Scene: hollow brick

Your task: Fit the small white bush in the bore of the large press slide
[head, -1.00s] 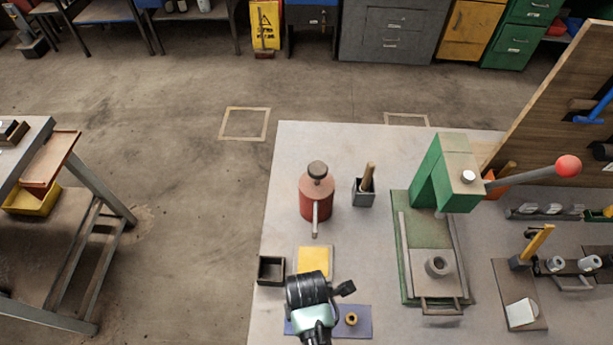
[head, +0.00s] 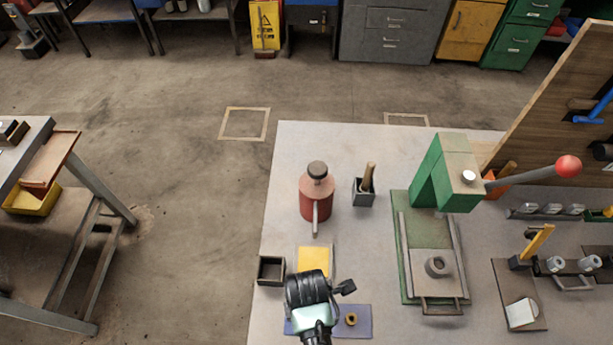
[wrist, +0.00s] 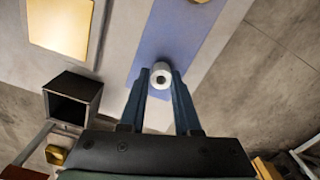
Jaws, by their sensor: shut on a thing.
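The small white bush (wrist: 161,79) is between the fingertips of my gripper (wrist: 161,70) in the wrist view. The fingers are shut on it, and its round end with a dark hole shows. It is over the blue mat (wrist: 180,35); I cannot tell whether it touches the mat. In the head view my gripper is hidden under my wrist, which covers part of the blue mat (head: 364,330). The green press (head: 450,175) stands to the right. Its grey slide (head: 424,260) carries a round collar with a dark bore (head: 437,266), in front of the press column.
A brass ring (head: 351,318) lies on the mat's right part. A dark open box (head: 271,270) and a yellow pad (head: 313,260) are near it. A red oil can (head: 316,200) and a brush pot (head: 363,192) stand behind. The table between mat and press is clear.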

